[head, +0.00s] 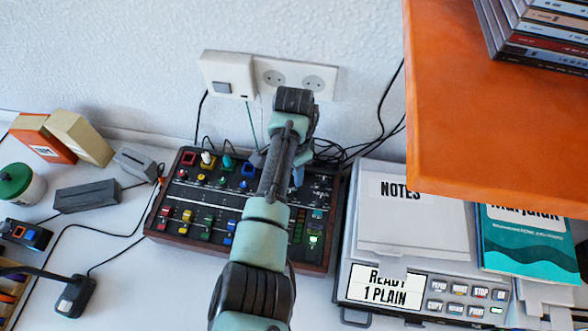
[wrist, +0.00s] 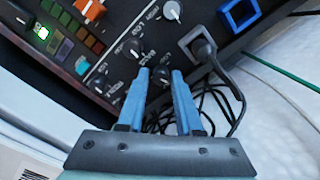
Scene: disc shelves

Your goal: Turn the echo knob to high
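The mixer (head: 188,240) is a dark control box with wooden edges, coloured sliders and knobs, on the white desk against the wall. My arm crosses its right half in the head view and hides part of the panel. In the wrist view, several dark knobs with white pointers show, one (wrist: 133,47) left of my fingers and a grey one (wrist: 172,10) higher up. My gripper (wrist: 160,72) has its two blue fingers apart, with a small dark knob (wrist: 162,76) showing between the tips. I cannot tell whether they touch it. The labels are too small and turned to tell which is echo.
A plug and cable (wrist: 205,50) stand close to the right finger. Loose black cables (head: 340,152) lie behind the mixer. An orange shelf (head: 480,120) overhangs at the right. A grey machine (head: 412,235) stands right of the mixer.

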